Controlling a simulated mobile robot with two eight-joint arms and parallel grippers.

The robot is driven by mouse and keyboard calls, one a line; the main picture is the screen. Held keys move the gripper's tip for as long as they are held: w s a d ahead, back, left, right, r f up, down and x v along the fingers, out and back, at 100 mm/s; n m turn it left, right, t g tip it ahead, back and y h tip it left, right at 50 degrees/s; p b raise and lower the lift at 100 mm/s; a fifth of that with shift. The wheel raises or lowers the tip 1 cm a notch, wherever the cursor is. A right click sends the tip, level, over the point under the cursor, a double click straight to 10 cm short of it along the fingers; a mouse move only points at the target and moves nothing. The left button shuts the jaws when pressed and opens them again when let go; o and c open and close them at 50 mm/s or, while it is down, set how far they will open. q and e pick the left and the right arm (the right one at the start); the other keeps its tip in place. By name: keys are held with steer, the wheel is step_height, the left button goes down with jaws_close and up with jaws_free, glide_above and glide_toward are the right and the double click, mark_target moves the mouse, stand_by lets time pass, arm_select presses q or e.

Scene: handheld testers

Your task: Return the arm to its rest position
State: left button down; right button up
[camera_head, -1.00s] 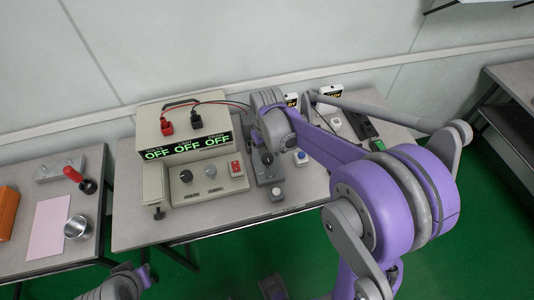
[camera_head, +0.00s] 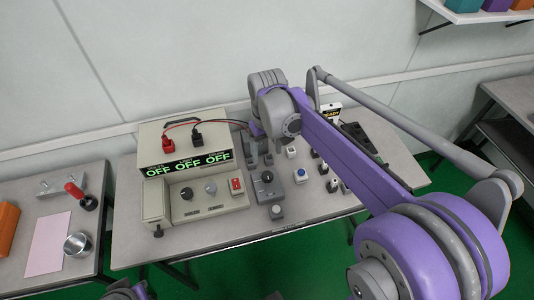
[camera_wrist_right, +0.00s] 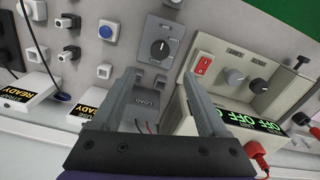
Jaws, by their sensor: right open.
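My right arm reaches across the head view from the lower right, its wrist over the back of the middle table (camera_head: 215,248). My right gripper (camera_wrist_right: 161,76) is open, with nothing between its fingers in the right wrist view. Beyond the fingers are a grey panel marked LOAD (camera_wrist_right: 146,103) and a grey rotary switch box (camera_wrist_right: 161,45). I cannot tell the gap to them. In the head view the wrist hides most of this gripper. A small part of my left arm shows at the bottom left; its gripper is out of view.
A beige tester (camera_head: 185,150) with OFF displays stands left of the wrist, red and black plugs on top. Its knob panel (camera_head: 209,199) is in front. Several small switches and a READY unit (camera_head: 331,113) are nearby. A left table holds a metal cup (camera_head: 77,245).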

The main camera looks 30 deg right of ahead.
steer(key=shift+s, duration=0.1)
stand_by(0.3)
steer(key=s+a+f+t+p, duration=0.1)
steer(key=s+a+t, duration=0.1)
steer(key=s, duration=0.5)
steer(key=s+a+f+t+p, duration=0.1)
steer(key=s+a+t, duration=0.2)
steer(key=s, duration=0.5)
steer(key=shift+a+f, duration=0.35)
steer(key=shift+a, duration=0.55)
stand_by(0.5)
